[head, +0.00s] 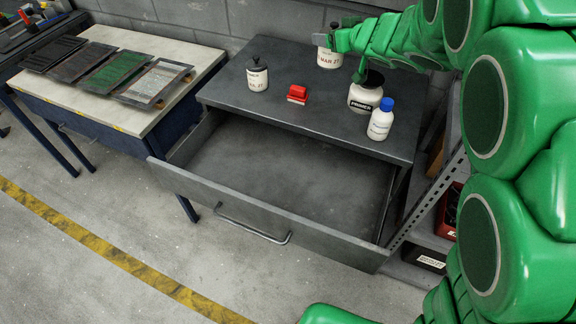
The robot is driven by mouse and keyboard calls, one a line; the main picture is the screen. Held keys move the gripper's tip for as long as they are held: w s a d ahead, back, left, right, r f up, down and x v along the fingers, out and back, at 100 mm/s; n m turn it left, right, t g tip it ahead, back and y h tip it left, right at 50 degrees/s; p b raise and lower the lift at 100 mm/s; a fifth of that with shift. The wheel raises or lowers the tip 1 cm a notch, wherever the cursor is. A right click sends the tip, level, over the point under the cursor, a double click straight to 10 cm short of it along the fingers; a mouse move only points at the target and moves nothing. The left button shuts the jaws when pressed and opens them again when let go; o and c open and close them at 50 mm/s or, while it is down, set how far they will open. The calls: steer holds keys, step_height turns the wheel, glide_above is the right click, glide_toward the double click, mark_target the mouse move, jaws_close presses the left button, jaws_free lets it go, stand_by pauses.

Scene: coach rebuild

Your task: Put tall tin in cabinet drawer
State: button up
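A cream tin (328,58) with dark and red lettering stands at the back of the grey cabinet top; it looks like the tall tin. My gripper (347,50) is at this tin, with one finger near its top left and the other at its right. Part of the tin's upper side is hidden by my gripper and arm. Whether the fingers press on it I cannot tell. The cabinet drawer (255,205) is pulled far out, and its visible floor is empty.
On the cabinet top (240,92) stand a black-lidded tin (257,79), a red stamp-like block (297,94), a primer tin (363,98) and a blue-capped white bottle (381,122). A bench (165,95) with sample panels is at left. A shelf rack (425,205) is at right.

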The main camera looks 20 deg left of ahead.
steer(key=shift+r, duration=0.7)
steer(key=shift+s+a+r+n+g+y, duration=0.1)
steer(key=shift+s+r+n+g+y, duration=0.2)
steer(key=shift+s, duration=0.3)
steer(key=shift+s+a+r+n+g+y, duration=0.1)
steer(key=shift+s+r+n+g+y, duration=0.1)
steer(key=shift+s+n+g, duration=0.25)
steer(key=s+d+f+n+g+y, duration=0.1)
steer(key=s+d+n+g, duration=0.3)
steer(key=s, duration=0.7)
steer(key=s+d+n+g+y, duration=0.15)
steer(key=s+n+g, duration=0.3)
steer(key=s, duration=0.75)
steer(key=shift+g+h, duration=0.35)
steer(key=shift+g, duration=0.05)
steer(key=shift+w+d+f, duration=0.1)
steer(key=shift+d+f, duration=0.05)
steer(key=shift+f, duration=8.65)
steer(key=shift+w+d+f, duration=0.1)
steer(key=shift+d+f, duration=0.05)
steer(key=shift+f, duration=8.65)
steer(key=shift+f, duration=0.1)
steer(key=o, duration=1.4)
